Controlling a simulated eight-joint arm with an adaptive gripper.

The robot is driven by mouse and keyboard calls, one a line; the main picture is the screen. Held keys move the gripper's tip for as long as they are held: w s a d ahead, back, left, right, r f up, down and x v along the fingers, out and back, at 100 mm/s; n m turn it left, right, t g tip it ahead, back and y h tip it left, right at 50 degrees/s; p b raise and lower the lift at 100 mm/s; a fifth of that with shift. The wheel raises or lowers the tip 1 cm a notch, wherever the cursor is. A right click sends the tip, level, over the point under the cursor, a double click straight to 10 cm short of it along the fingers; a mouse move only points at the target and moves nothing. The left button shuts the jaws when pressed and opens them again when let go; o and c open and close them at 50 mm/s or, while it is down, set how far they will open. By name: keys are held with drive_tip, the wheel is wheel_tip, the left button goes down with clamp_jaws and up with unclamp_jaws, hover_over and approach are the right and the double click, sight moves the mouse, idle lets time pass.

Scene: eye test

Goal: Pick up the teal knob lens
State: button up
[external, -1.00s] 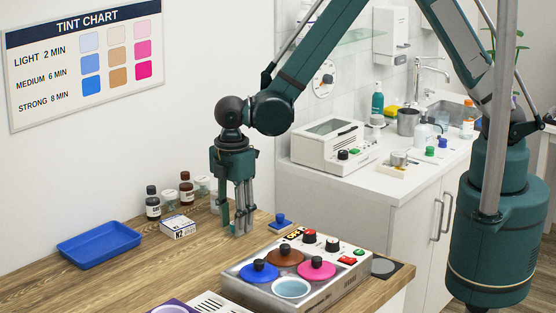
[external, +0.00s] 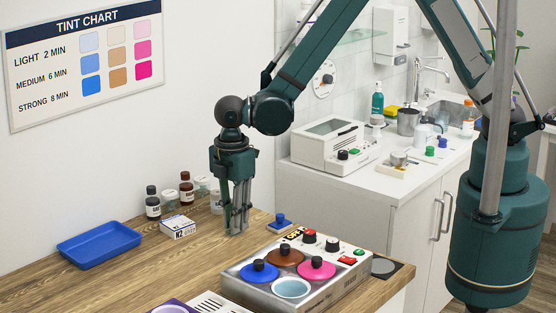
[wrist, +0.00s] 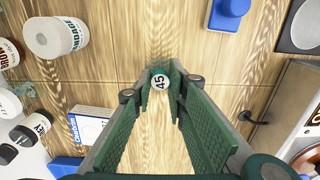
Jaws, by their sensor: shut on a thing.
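My gripper (external: 238,229) points straight down, its fingertips low over the wooden counter.
A blue tray (external: 98,245) lies farther left. A blue-knobbed block (external: 281,221) and a metal bath unit (external: 350,288) with coloured lids are to the right.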

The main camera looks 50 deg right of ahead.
drive_tip(key=shift+r, duration=0.15)
wheel_tip(320, 180, up, 10)
drive_tip(key=shift+f, duration=0.2)
idle(0.4)
